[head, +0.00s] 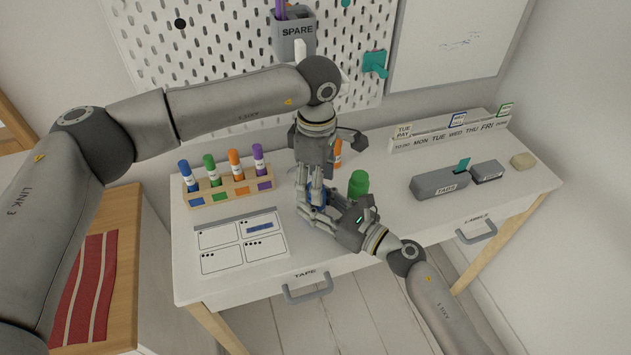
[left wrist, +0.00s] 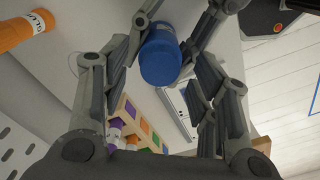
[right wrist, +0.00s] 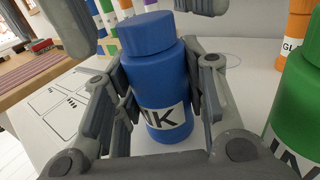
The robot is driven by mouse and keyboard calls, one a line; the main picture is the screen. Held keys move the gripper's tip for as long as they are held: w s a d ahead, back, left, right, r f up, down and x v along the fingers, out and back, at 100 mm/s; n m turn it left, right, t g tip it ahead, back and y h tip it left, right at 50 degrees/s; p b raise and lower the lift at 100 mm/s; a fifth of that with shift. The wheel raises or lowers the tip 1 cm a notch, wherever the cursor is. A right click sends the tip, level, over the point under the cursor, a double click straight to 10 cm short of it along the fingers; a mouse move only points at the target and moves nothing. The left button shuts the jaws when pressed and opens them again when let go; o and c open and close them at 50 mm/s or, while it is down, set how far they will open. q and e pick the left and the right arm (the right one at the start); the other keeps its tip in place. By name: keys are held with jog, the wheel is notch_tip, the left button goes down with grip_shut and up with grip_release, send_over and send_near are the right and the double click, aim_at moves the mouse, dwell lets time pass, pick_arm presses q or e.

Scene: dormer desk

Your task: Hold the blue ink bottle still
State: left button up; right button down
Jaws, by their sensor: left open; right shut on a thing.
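The blue ink bottle (right wrist: 158,85) stands upright on the desk in the right wrist view, its label partly hidden. My right gripper (head: 327,212) is shut on the bottle's body from the side. My left gripper (head: 310,188) is open above the bottle, pointing down. In the left wrist view the blue cap (left wrist: 160,62) shows between the open left fingers, near their tips. In the head view the two grippers hide most of the bottle.
A green ink bottle (head: 358,184) stands close to the right gripper. An orange glue bottle (head: 337,158) is behind the grippers. A marker rack (head: 230,190) and a card sheet (head: 240,244) lie to the left. A grey tape box (head: 440,183) is at right.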

pick_arm(q)
notch_tip(320, 180, up, 4)
jog(key=shift+f, duration=0.15)
jog(key=shift+c, duration=0.3)
jog(key=n, duration=0.2)
jog(key=r+n, duration=0.1)
jog(key=n, duration=0.2)
jog(key=shift+r+n, duration=0.3)
jog(key=n, duration=0.2)
jog(key=r+n, duration=0.1)
jog(key=n, duration=0.3)
jog(key=shift+r, duration=0.4)
jog(key=shift+f, duration=0.1)
jog(key=shift+f, duration=3.9)
jog(key=shift+c, duration=0.4)
